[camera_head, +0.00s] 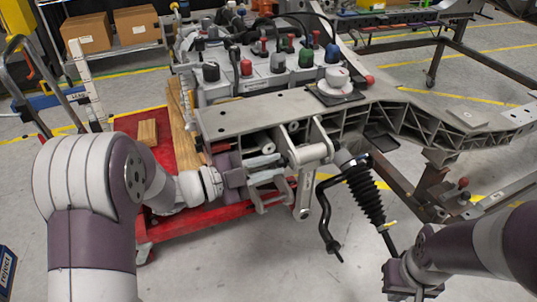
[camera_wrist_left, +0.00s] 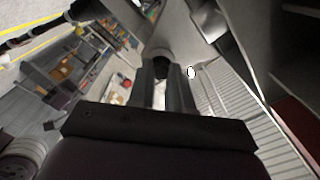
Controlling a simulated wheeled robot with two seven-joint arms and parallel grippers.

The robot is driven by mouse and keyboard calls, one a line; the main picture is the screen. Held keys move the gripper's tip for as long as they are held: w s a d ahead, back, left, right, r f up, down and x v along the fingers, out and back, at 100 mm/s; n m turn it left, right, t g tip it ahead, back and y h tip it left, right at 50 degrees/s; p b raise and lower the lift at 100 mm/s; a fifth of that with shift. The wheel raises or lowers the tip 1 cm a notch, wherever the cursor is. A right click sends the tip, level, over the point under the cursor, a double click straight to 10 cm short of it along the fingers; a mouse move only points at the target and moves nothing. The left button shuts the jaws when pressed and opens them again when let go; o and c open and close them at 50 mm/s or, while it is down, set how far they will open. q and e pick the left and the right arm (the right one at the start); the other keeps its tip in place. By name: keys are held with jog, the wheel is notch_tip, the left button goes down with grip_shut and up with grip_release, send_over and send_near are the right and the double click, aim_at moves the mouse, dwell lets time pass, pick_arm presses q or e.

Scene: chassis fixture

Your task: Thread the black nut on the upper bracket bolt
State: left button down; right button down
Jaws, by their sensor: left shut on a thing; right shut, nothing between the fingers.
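My left gripper (camera_head: 272,168) reaches in from the left, under the front end of the grey chassis arm (camera_head: 250,112) and beside its bracket (camera_head: 310,152). In the left wrist view the fingers (camera_wrist_left: 166,88) are close together, shut on a small dark round piece (camera_wrist_left: 162,68) at their tips. It looks like the black nut, but its shape is too small and dark to be sure. A grey bracket part lies right beyond the tips. I cannot make out the upper bracket bolt. My right gripper (camera_head: 405,284) is low at the right, shut and empty, apart from the bracket.
A black ribbed boot (camera_head: 366,192) and a bent black bar (camera_head: 325,215) hang right of the bracket. A red cart (camera_head: 205,218) stands below and behind my left arm. Knobbed fixtures (camera_head: 265,78) stand behind the chassis arm. The floor at bottom centre is clear.

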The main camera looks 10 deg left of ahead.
pick_arm(q)
jog(key=shift+w+a+r, duration=0.1)
jog(key=shift+w+r, duration=0.1)
jog(key=shift+r, duration=0.15)
jog(key=c, duration=1)
grip_release()
jog(key=shift+f, duration=0.1)
pick_arm(e)
jog(key=shift+r, duration=0.5)
pick_arm(q)
jog(key=shift+o, duration=0.2)
